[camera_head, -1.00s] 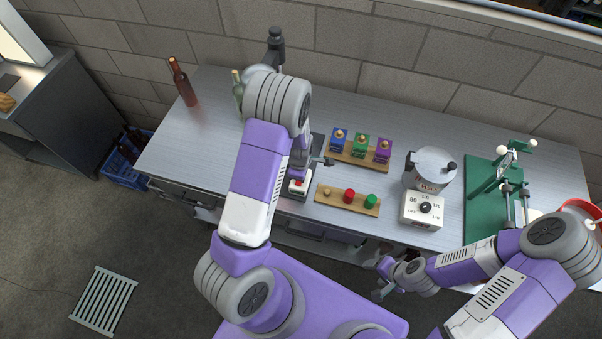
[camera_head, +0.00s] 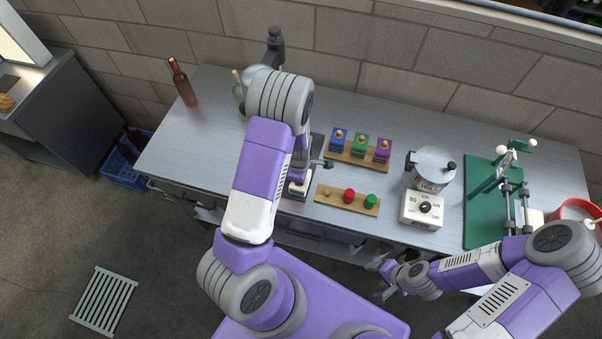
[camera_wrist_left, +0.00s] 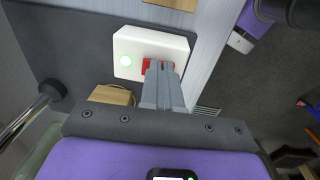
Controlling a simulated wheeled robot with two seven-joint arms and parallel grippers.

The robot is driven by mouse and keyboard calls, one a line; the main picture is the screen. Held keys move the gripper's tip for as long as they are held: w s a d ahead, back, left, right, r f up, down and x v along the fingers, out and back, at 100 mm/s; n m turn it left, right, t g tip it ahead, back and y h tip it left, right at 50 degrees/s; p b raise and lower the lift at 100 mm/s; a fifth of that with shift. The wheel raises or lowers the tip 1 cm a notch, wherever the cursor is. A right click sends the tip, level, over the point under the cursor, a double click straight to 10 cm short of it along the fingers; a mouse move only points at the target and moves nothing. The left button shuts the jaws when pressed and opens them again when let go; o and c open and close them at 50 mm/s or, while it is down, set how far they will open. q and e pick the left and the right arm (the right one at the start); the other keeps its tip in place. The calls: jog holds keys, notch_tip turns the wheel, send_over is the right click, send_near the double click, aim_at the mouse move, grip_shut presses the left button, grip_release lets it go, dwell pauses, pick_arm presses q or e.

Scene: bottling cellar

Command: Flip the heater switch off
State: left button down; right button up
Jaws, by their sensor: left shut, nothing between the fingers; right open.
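In the head view the white box (camera_head: 297,190) sits near the bench's front edge, partly covered by my left gripper. My left gripper (camera_wrist_left: 160,66) is shut and empty, its fingertips over the rocker and hiding its middle. I cannot tell whether they touch it. My right gripper (camera_head: 382,284) is open and empty, in front of the bench, away from the switch.
On the steel bench (camera_head: 235,165), right of the switch, stand a board with red and green knobs (camera_head: 349,196), a rack of coloured blocks (camera_head: 360,143), a white dial box (camera_head: 423,208), a pot (camera_head: 434,168) and a green stand (camera_head: 485,205). A brown bottle (camera_head: 183,84) stands at the back left.

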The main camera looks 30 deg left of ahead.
pick_arm(q)
jog(key=shift+s, duration=0.25)
jog(key=shift+w+r, duration=0.1)
jog(key=shift+r, duration=0.25)
jog(key=r+p, duration=0.2)
jog(key=r, duration=0.1)
jog(key=r+p, duration=0.1)
jog(key=p, duration=0.1)
jog(key=shift+s+d+r, duration=0.15)
jog(key=shift+s+r, duration=0.1)
jog(key=shift+r, duration=0.1)
notch_tip(320, 180, up, 9)
jog(key=s, duration=0.1)
jog(key=shift+s+f, duration=0.15)
jog(key=shift+f, duration=0.05)
jog(key=shift+d, duration=0.1)
